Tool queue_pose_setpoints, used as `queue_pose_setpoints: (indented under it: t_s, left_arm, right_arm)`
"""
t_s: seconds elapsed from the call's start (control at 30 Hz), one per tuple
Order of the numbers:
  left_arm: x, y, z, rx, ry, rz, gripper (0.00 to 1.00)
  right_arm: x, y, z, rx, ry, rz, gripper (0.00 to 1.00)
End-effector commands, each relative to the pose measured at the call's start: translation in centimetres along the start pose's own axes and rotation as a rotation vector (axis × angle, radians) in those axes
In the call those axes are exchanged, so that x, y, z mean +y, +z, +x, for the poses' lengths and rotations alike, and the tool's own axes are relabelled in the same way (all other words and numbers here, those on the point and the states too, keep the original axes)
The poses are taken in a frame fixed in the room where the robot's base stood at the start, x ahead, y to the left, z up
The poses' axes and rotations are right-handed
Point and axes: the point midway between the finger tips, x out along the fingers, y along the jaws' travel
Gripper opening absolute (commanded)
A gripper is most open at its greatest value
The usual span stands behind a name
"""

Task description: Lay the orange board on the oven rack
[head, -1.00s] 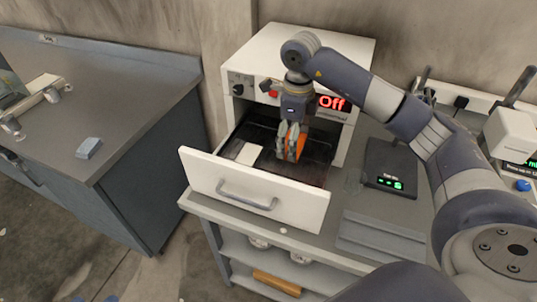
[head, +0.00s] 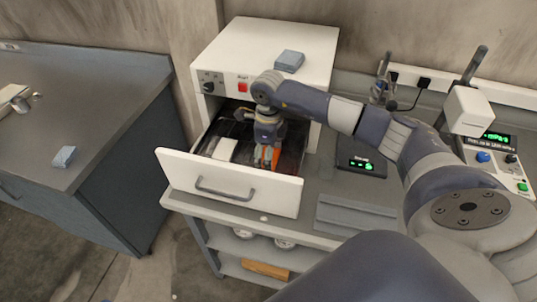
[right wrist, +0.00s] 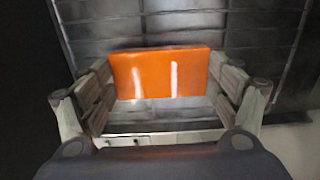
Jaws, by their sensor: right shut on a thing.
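The orange board (right wrist: 160,80) is flat, with two pale streaks, and sits between the fingers of my right gripper (right wrist: 160,95) in the right wrist view. In the head view the right gripper (head: 266,160) points down into the open oven drawer, shut on the board (head: 276,158), of which only a narrow strip shows. The dark oven rack (right wrist: 190,25) with its wire grid lies below the board. I cannot tell whether the board touches the rack. A pale board (head: 224,148) lies in the drawer left of the gripper. My left gripper is not in view.
The drawer front (head: 229,185) stands out from the white oven (head: 245,45). A blue-grey block (head: 289,61) is on top of the oven. A scale (head: 361,160) and an instrument (head: 490,155) stand to the right. A grey bench (head: 100,95) is at the left.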

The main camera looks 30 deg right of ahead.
Motion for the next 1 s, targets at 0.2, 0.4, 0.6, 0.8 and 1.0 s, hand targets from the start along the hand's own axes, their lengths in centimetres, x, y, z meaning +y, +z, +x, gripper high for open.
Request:
queue_pose_setpoints:
  t_s: [0.2,0.4,0.6,0.8,1.0]
  left_arm:
    - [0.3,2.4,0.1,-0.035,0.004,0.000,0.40]
    - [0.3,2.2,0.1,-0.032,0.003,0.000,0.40]
    - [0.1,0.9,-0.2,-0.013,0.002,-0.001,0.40]
    - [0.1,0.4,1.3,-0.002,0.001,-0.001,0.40]
    - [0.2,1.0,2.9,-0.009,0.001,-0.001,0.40]
  right_arm:
    - [0.0,0.0,0.1,0.000,0.000,0.000,1.00]
    - [0.0,0.0,0.1,0.000,0.000,0.000,1.00]
    - [0.0,0.0,-0.2,0.000,0.000,0.000,1.00]
    - [-0.2,0.1,-2.7,-0.004,-0.005,0.001,1.00]
    - [-0.1,0.1,-7.2,-0.005,-0.005,0.001,1.00]
